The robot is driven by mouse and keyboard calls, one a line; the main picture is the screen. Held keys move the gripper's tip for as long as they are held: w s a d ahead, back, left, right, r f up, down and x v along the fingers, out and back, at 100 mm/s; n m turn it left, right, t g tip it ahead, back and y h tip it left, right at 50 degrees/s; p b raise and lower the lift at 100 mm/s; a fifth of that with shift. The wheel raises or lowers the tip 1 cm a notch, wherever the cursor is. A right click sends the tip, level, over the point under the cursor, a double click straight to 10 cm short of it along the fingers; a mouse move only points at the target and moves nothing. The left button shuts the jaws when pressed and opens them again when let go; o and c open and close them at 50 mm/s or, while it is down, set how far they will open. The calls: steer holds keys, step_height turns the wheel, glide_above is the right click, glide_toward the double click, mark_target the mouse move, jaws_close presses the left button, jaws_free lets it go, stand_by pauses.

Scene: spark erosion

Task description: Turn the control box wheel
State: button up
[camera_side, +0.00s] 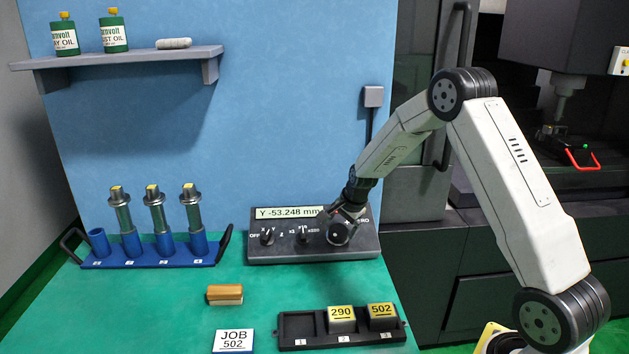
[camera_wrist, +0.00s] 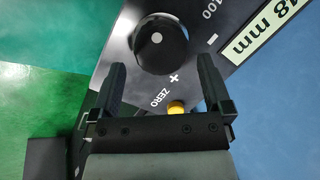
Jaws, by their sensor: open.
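The grey control box (camera_side: 270,246) stands on the green bench against the blue wall; its display reads Y -53.248 mm. Its round black wheel (camera_side: 338,234) is at the right of the front face. In the wrist view the wheel (camera_wrist: 160,45) has a pale dot at its centre, with plus and minus marks beside it. My gripper (camera_side: 347,213) is at the box's right part. In the wrist view my gripper (camera_wrist: 162,63) is open, its fingertips on either side of the wheel's near edge, with gaps showing. The side view does not show clearly whether they touch.
Two small dial knobs (camera_side: 267,236) (camera_side: 303,233) sit left of the wheel. A yellow button (camera_wrist: 176,107) lies by ZERO. A blue rack (camera_side: 150,258) with several holders stands left. In front are a wooden-backed brush (camera_side: 225,294), a job card (camera_side: 233,341) and a black tray (camera_side: 298,325).

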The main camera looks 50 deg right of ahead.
steer(key=shift+v, duration=2.45)
steer(key=s+a+r+n+g+y, duration=0.1)
steer(key=s+a+n, duration=1.7)
steer(key=a, duration=0.3)
steer(key=shift+s, duration=0.7)
steer(key=shift+c, duration=0.2)
